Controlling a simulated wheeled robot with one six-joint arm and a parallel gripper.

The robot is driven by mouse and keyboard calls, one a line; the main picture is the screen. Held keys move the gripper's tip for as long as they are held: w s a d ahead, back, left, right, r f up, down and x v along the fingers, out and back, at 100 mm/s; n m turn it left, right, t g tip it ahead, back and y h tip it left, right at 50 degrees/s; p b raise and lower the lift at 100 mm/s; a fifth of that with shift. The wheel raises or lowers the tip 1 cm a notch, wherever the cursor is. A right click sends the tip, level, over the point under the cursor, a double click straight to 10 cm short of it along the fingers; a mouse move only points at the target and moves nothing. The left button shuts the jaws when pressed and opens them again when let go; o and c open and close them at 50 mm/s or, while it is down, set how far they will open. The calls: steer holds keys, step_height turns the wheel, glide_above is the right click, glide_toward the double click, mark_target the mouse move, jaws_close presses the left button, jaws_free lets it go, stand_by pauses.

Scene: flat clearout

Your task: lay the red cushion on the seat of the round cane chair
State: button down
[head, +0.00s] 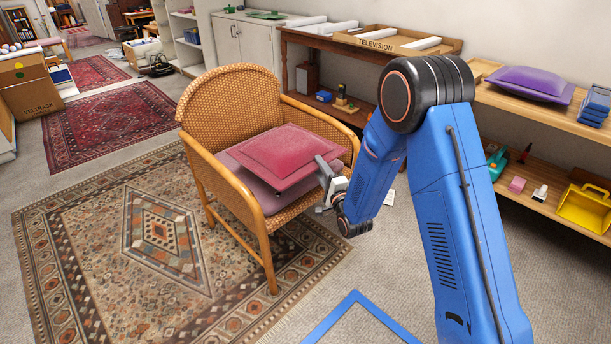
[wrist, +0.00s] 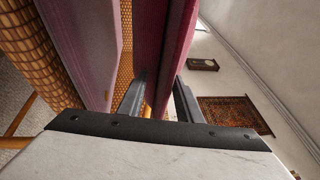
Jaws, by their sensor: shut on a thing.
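The red cushion (head: 290,152) is over the seat of the round cane chair (head: 228,105), lying nearly flat. A mauve seat pad (head: 262,196) covers the seat beneath it. My gripper (head: 327,181) is shut on the cushion's right front edge. In the wrist view, my gripper (wrist: 157,98) has the red cushion (wrist: 178,45) between its fingers. The mauve pad (wrist: 88,45) shows to the left there, with cane weave visible in a gap between pad and cushion. Whether the cushion's far side touches the pad is hidden.
A low wooden shelf unit (head: 360,110) with a television box (head: 385,40) stands behind the chair. A purple cushion (head: 528,82) lies on the right shelf. A patterned rug (head: 110,235) is under the chair. A blue floor outline (head: 330,315) lies in front.

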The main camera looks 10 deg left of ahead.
step_height(320, 180, down, 7)
steer(key=c, duration=1.1)
jaws_free()
steer(key=v, duration=1.2)
steer(key=shift+d, duration=0.1)
